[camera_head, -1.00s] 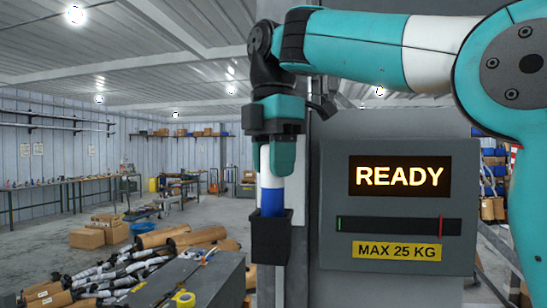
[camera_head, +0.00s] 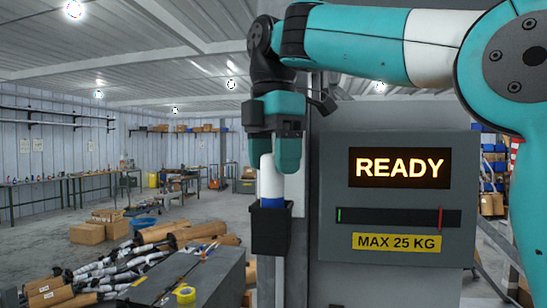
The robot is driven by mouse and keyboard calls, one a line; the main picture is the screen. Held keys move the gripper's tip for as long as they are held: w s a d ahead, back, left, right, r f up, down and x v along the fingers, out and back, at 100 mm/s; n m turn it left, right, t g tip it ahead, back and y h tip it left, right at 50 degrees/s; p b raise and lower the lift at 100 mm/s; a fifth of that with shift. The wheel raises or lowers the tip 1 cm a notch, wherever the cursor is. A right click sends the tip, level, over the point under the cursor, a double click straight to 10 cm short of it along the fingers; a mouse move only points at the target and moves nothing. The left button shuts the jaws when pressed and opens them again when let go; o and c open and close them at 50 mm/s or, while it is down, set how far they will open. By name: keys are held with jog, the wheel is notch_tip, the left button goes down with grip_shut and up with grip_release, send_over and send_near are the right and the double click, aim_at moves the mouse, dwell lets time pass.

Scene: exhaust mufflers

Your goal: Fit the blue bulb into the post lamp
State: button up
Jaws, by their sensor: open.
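The blue bulb (camera_head: 270,180) is a white cylinder with a blue lower part. It stands upright in a dark square holder (camera_head: 270,232), which looks like the post lamp's socket. Only a narrow blue band shows above the holder's rim; the lower end is hidden inside. My gripper (camera_head: 271,158) points straight down over the bulb, with its teal fingers open on either side of the bulb's white top. The fingers hide part of that top.
A grey panel (camera_head: 396,262) reading READY and MAX 25 KG stands right of the holder. A grey cabinet (camera_head: 215,280) with yellow tape (camera_head: 184,294) is at lower left. Mufflers (camera_head: 110,270) and cardboard boxes (camera_head: 88,233) lie on the floor behind.

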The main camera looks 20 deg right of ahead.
notch_tip(320, 180, up, 8)
jog(key=shift+f+p, duration=0.25)
jog(key=shift+p, duration=1)
